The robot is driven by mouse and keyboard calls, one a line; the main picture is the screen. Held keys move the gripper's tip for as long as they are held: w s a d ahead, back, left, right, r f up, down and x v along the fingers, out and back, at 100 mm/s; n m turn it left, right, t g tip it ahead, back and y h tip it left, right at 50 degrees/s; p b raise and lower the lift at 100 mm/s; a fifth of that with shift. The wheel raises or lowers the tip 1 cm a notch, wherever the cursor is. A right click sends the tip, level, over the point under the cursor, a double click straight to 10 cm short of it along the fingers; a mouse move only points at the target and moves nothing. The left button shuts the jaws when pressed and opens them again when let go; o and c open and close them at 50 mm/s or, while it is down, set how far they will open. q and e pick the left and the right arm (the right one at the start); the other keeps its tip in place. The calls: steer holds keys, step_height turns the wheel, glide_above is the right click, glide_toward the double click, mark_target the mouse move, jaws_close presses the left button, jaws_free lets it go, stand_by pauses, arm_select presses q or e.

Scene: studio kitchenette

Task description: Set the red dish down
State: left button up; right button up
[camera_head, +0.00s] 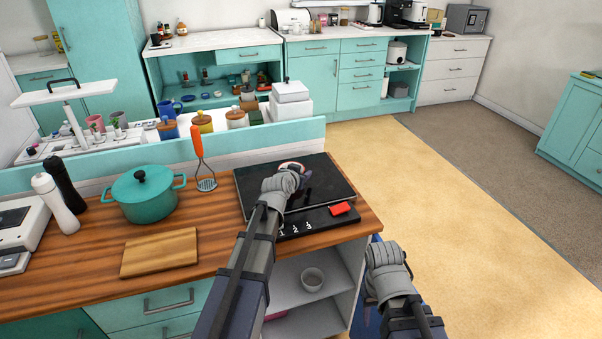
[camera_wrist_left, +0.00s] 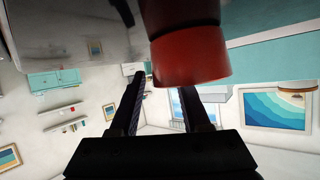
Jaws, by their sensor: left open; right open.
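The dish (camera_head: 292,165) seems to be a round piece with a pale and reddish rim on the black cooktop, partly hidden behind my left wrist. In the left wrist view a red rim with a dark body (camera_wrist_left: 190,58) fills the top middle, close to the fingers; I take it to be the same dish.
A flat red item (camera_head: 340,208) lies at the cooktop's front right. Left of it are a masher (camera_head: 201,165), a teal pot (camera_head: 142,195) and a wooden board (camera_head: 160,251). A glass bowl (camera_head: 312,279) sits on the shelf below. The floor at right is clear.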

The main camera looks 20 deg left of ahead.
arm_select(q)
steer(key=shift+s+r, duration=0.1)
steer(key=shift+r, duration=0.1)
steer(key=p+v, duration=0.5)
steer(key=v, duration=0.6)
steer(key=shift+s+r, duration=0.1)
steer(key=shift+s, duration=0.3)
